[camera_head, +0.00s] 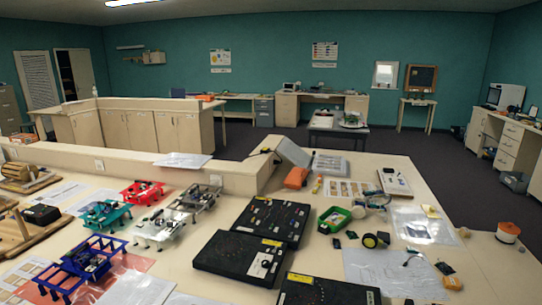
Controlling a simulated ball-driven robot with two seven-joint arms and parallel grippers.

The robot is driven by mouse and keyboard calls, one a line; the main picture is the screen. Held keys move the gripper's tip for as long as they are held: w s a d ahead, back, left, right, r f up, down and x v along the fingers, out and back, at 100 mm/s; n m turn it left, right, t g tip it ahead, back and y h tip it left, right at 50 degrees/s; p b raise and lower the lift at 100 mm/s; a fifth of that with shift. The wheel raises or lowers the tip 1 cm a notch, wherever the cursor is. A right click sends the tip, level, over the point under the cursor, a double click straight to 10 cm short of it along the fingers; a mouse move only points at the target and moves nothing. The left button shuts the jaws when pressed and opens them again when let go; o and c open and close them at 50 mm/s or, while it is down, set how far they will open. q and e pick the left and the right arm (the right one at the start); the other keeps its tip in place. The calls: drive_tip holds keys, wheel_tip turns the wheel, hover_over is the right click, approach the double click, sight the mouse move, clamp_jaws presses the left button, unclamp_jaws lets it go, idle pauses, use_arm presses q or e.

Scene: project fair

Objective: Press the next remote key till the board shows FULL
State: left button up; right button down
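No thing in the camera_head view is clear enough for me to name as the remote, and I cannot make out its keys. I cannot tell which thing is the task's board. Black panels with small parts and yellow labels lie on the near table: one at the middle (275,218), one nearer (238,258) and one cut off by the bottom edge (325,292). I can read no word FULL anywhere. Neither of my grippers is in view.
The near table (350,225) is crowded. Red (142,192), green (104,214), white and blue (85,262) frames with electronics stand at left. A green device (334,219), an orange pouch (296,177) and a spool (508,232) lie at right. Dark floor (440,150) is open beyond.

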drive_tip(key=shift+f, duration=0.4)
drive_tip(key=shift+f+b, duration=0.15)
drive_tip(key=shift+b, duration=0.2)
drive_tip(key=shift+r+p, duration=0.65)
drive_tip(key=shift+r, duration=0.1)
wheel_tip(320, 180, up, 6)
drive_tip(key=p, duration=0.5)
drive_tip(key=shift+p, duration=0.3)
